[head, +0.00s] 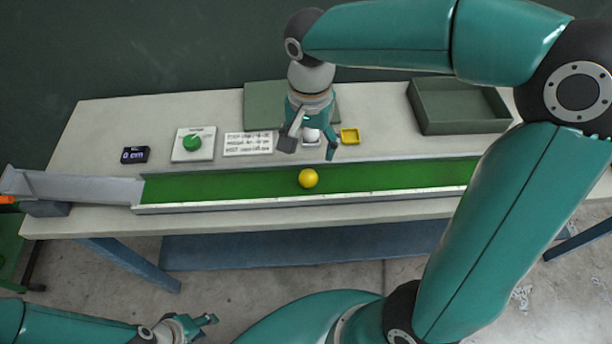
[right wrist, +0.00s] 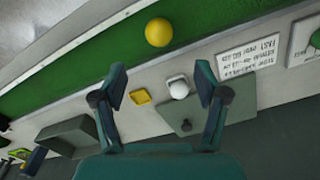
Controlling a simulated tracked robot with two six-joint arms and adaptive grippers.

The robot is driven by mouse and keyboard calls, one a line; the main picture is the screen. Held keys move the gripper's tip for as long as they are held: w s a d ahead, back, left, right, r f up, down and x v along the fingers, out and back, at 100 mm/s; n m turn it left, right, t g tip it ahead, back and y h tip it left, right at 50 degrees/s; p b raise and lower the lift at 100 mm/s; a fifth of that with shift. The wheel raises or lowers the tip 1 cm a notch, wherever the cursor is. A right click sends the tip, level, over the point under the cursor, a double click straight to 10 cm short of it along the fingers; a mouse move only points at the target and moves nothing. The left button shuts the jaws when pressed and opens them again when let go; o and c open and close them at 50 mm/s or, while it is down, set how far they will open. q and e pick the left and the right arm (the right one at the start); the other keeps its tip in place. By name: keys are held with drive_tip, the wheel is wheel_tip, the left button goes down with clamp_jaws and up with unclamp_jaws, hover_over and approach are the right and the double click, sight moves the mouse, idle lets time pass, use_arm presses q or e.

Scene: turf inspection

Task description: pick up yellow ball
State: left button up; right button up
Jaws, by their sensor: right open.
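The yellow ball (head: 308,178) rests on the green turf strip (head: 230,182), near the middle of its length. It also shows in the right wrist view (right wrist: 159,32), beyond the fingertips. My right gripper (head: 310,149) hangs above the table just behind the strip, apart from the ball. In the right wrist view its fingers (right wrist: 161,80) are spread wide with nothing held between them. My left gripper (head: 195,326) is low at the bottom left, in front of the table and far from the ball. Its finger opening is unclear.
A white ball (right wrist: 179,89) sits in a small white holder behind the strip, beside an empty yellow square holder (head: 350,136). A grey-green tray (head: 460,125) stands at the back right. A green dial (head: 193,143), display (head: 135,155) and text card (head: 248,143) lie left. A ramp (head: 85,188) meets the strip's left end.

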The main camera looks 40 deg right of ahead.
sight(308, 173)
drive_tip(key=f, duration=0.9)
drive_tip(key=shift+s+a+f+p, duration=0.25)
drive_tip(key=shift+f+p, duration=0.05)
drive_tip(key=shift+f, duration=0.05)
drive_tip(key=shift+c, duration=0.3)
drive_tip(key=c, duration=1.1)
drive_tip(key=shift+r, duration=0.15)
drive_tip(key=shift+c, duration=0.2)
